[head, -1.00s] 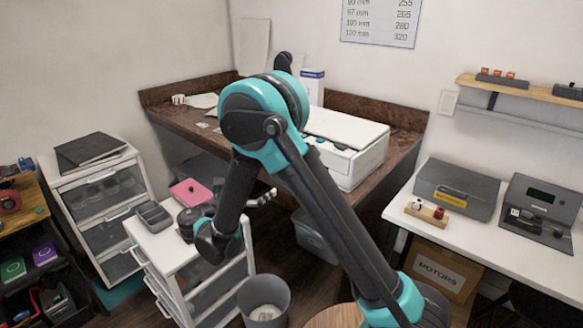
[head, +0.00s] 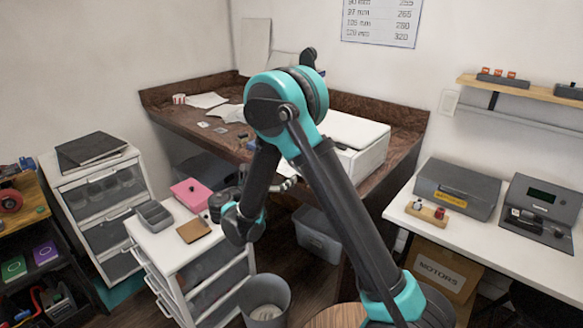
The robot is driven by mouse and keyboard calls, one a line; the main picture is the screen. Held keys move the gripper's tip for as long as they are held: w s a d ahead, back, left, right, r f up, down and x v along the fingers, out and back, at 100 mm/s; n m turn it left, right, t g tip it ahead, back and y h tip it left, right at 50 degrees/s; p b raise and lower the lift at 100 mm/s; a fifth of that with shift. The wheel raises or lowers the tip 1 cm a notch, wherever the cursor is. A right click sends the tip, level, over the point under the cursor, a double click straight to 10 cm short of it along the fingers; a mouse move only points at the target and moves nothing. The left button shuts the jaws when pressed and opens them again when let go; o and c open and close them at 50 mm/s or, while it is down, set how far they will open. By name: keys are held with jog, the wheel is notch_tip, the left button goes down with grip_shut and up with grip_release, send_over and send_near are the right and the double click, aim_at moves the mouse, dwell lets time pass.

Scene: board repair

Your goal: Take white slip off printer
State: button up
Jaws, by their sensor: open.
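The white printer (head: 358,148) stands on the dark brown corner desk (head: 178,118), partly hidden behind my arm. I cannot make out a slip on the part of the printer that shows. White papers (head: 207,100) lie on the desk to the left of my arm, some partly behind it. My gripper (head: 289,184) is in front of the desk's front edge, below and left of the printer, open. It is small and partly covered by my arm, and I see nothing in it.
A white drawer unit (head: 172,243) holds a grey tray, a pink box (head: 190,193) and a brown square pad (head: 194,230). A grey bin (head: 265,298) stands on the floor. A white bench (head: 500,255) with grey devices is on the right.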

jog(key=shift+c, duration=0.3)
jog(key=c, duration=0.7)
jog(key=shift+r, duration=0.1)
notch_tip(320, 180, up, 7)
jog(key=s+a, duration=0.1)
jog(key=a, duration=0.5)
jog(key=s+a, duration=0.2)
jog(key=a, duration=0.5)
jog(key=s+a, duration=0.1)
jog(key=a, duration=0.5)
jog(key=shift+s+a, duration=0.2)
jog(key=shift+a, duration=0.05)
